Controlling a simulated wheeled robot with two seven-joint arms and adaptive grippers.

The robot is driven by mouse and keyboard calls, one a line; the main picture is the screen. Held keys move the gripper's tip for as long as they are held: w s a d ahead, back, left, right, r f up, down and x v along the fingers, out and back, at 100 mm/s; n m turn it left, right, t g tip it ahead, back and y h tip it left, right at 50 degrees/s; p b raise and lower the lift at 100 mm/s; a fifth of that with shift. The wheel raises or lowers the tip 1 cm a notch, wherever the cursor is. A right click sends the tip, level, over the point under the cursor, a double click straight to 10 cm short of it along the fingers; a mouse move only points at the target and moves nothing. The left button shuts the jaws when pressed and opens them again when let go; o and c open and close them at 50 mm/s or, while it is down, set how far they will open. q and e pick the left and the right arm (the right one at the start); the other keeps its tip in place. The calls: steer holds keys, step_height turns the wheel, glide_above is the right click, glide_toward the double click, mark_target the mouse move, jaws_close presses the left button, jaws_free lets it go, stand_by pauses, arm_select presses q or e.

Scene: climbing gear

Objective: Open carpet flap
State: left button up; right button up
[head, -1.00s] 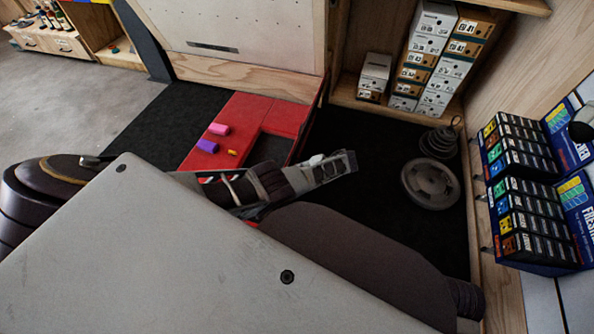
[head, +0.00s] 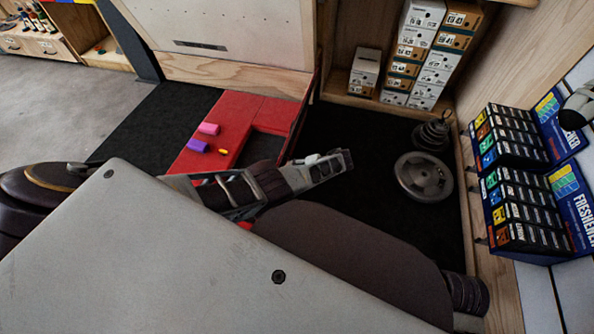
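The red carpet (head: 215,118) lies at centre-left, with a dark area (head: 265,147) at its right corner. I cannot tell whether that is an open recess or a flap. A gripper-like hand (head: 335,166) lies just to the right of the red carpet, over black flooring. Its arm is partly hidden behind my grey panel. I cannot tell which arm it belongs to, or whether its fingers are open. No held object is visible. The other gripper cannot be made out.
A pink cylinder (head: 209,128), a purple cylinder (head: 198,146) and a small yellow piece (head: 223,151) lie on the red carpet. A round weight plate (head: 424,177) lies on the right. Shoe boxes (head: 412,55) stand behind, and freshener displays (head: 520,160) at the right wall.

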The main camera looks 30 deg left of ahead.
arm_select(q)
steer(key=shift+s+a+f, duration=0.3)
steer(key=shift+s+f, duration=0.05)
steer(key=shift+f, duration=0.2)
steer(key=shift+w+d+r, duration=0.1)
steer(key=shift+d+r, duration=0.05)
steer(key=shift+d, duration=0.15)
steer(key=v, duration=1.2)
steer(key=shift+w+r, duration=0.3)
